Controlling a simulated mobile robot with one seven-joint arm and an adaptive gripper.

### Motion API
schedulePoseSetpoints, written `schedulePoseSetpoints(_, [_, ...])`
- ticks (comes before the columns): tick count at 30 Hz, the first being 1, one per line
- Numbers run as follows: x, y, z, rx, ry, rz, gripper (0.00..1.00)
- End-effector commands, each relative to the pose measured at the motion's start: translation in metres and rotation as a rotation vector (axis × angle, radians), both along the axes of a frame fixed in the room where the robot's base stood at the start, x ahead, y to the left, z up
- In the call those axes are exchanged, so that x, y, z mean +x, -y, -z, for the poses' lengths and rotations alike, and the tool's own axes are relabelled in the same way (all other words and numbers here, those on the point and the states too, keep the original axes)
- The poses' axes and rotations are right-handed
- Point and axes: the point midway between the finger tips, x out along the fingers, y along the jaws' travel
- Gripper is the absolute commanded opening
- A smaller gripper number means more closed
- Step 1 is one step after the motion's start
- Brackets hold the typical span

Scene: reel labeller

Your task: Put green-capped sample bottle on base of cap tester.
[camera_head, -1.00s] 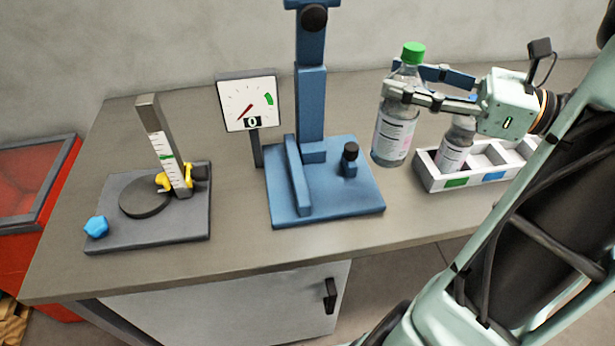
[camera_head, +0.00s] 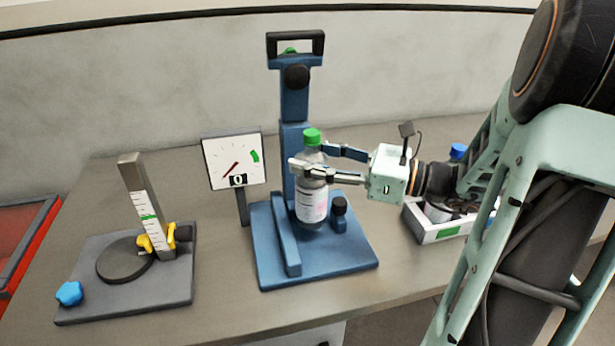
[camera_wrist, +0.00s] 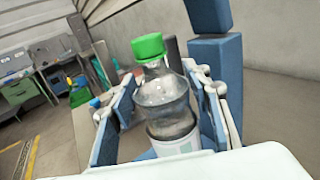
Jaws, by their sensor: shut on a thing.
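The green-capped sample bottle (camera_head: 312,196) is upright in my gripper (camera_head: 327,165), whose fingers are shut around its upper body. In the wrist view the bottle (camera_wrist: 165,105) stands between the two blue finger pads. The cap tester is a blue stand with a column (camera_head: 294,110) and a flat base (camera_head: 333,258). The bottle is over the base, in front of the column, between the blue rail (camera_head: 286,235) and the dark knob (camera_head: 339,206). I cannot tell whether the bottle's bottom touches the base.
A dial gauge (camera_head: 233,162) stands left of the column. A grey measuring fixture (camera_head: 180,285) with a scaled post is further left. A white rack (camera_head: 452,232) with a blue-capped bottle (camera_head: 457,152) stands right, partly behind my arm. Bare table lies in front of the tester.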

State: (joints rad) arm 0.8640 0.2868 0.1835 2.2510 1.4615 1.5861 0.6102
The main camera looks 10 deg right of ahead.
Motion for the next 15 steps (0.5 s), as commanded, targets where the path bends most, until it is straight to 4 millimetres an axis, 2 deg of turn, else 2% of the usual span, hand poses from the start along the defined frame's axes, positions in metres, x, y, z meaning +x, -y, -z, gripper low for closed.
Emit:
schedulePoseSetpoints(5, [0.006,-0.006,0.01,0.001,0.001,-0.001,0.0])
schedulePoseSetpoints(10, [0.006,-0.006,0.036,0.004,-0.001,0.0,0.0])
schedulePoseSetpoints(15, [0.006,-0.006,0.04,0.0,0.004,0.0,0.0])
